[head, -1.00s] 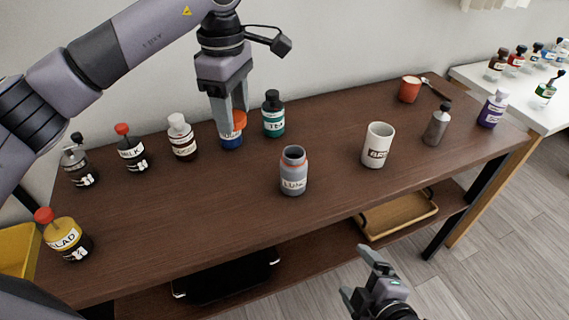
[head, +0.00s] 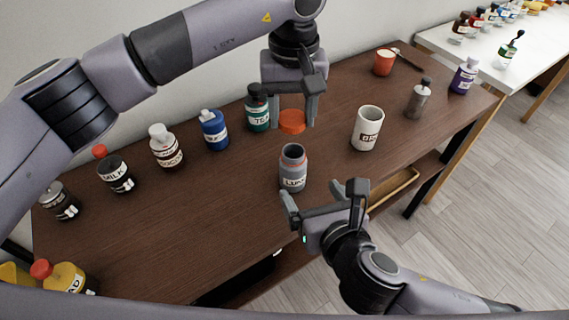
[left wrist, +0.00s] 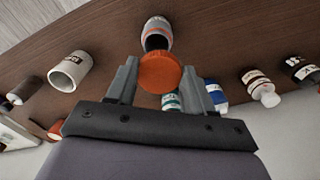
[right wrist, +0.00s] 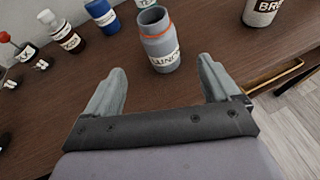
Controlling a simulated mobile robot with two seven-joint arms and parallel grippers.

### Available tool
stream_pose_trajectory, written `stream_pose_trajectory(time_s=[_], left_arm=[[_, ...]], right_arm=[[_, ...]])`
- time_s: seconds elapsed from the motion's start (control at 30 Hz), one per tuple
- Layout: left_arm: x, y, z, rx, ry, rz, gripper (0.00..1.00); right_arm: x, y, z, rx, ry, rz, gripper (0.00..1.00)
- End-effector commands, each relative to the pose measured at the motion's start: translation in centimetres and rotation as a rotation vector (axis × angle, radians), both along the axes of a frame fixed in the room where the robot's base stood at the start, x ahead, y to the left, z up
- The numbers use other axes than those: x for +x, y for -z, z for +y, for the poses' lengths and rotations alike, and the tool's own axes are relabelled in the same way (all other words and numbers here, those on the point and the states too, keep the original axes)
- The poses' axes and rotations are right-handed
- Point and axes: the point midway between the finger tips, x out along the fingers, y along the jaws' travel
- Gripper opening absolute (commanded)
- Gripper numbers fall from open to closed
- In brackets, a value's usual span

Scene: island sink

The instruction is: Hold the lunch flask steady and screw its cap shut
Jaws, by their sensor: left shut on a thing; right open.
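The lunch flask (head: 293,170) stands upright and uncapped on the brown table, grey with an orange ring below its open mouth and a white label. It also shows in the left wrist view (left wrist: 157,30) and right wrist view (right wrist: 160,45). My left gripper (head: 294,119) is shut on the orange cap (head: 291,123), holding it above the table behind the flask in the head view. The cap fills the space between the fingers in the left wrist view (left wrist: 160,73). My right gripper (head: 312,193) is open at the flask's near side, with the flask ahead between its fingers, apart from them.
A teal bottle (head: 257,113) and blue bottle (head: 214,131) stand left of the cap. Table room around the flask is clear.

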Motion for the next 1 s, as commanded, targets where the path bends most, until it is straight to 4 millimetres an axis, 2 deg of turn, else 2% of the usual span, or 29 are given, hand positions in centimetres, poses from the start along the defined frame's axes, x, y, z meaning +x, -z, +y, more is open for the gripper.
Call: stream_pose_trajectory(time_s=[0.17, 0.57, 0.77, 1.0], left_arm=[[-0.2, 0.0, -0.7, 0.001, 0.056, -0.002, 0.24], [-0.2, 0.0, -0.7, 0.001, 0.058, -0.002, 0.24], [-0.2, 0.0, -0.7, 0.001, 0.057, -0.002, 0.24], [-0.2, 0.0, -0.7, 0.001, 0.057, -0.002, 0.24]], right_arm=[[0.0, -0.5, -0.1, -0.068, -0.023, -0.035, 0.89], [0.2, -0.3, 0.0, -0.069, -0.023, -0.035, 0.89], [2.0, 0.4, 0.6, -0.070, -0.022, -0.038, 0.89], [5.3, 1.8, 1.8, -0.068, -0.021, -0.036, 0.89]])
